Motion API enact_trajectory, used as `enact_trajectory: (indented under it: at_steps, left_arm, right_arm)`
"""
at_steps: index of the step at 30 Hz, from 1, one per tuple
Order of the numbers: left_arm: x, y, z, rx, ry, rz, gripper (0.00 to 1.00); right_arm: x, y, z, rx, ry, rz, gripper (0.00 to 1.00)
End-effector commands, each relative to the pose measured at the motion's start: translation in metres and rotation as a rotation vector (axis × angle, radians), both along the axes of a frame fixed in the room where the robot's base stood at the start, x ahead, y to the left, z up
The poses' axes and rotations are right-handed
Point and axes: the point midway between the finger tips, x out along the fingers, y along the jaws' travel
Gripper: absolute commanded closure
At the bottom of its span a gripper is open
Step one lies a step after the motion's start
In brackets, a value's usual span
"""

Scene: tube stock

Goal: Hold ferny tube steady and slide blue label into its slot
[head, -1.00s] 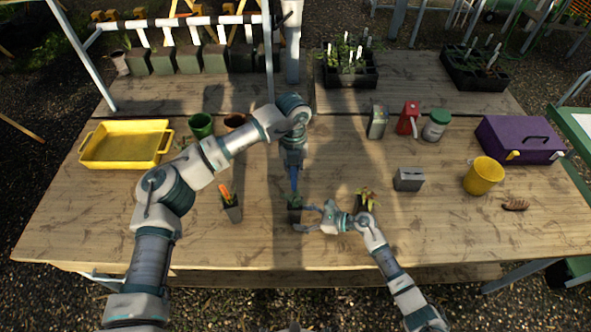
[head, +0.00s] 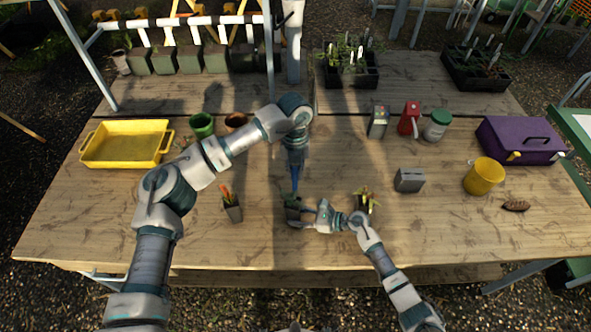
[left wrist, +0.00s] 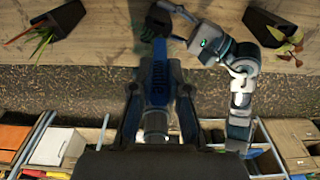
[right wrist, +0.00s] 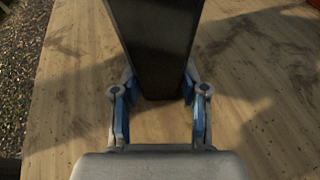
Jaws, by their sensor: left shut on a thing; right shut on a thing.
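The ferny tube (head: 293,216) is a dark, tapered pot with some green at its top, near the front middle of the table. My right gripper (head: 299,216) is shut on it from the right. In the right wrist view the dark tube (right wrist: 155,45) stands between the blue finger pads. The label's lower end is close to the tube's top in the head view. The slot is hidden, so I cannot tell whether the label is in it.
A grey block (head: 409,180) and a yellow mug (head: 484,176) are further right. The front strip of table is clear.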

Motion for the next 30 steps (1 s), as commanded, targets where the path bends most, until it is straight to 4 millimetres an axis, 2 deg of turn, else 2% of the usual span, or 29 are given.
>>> enact_trajectory:
  at_steps: [8,15,18,30]
  left_arm:
    - [0.000,0.000,0.000,0.001,-0.001,-0.017,0.94]
    - [0.002,0.004,-0.004,-0.007,0.003,-0.250,0.94]
    - [0.003,0.004,-0.006,-0.010,0.003,-0.296,0.94]
    - [0.002,0.004,-0.026,-0.009,0.004,-0.300,0.94]
  right_arm:
    - [0.000,-0.001,0.000,0.000,0.000,-0.001,0.77]
    - [0.000,-0.001,0.000,0.000,0.000,-0.001,0.77]
    - [0.000,0.000,0.000,0.000,0.000,-0.001,0.77]
    - [0.000,-0.001,0.000,0.000,0.000,0.000,0.77]
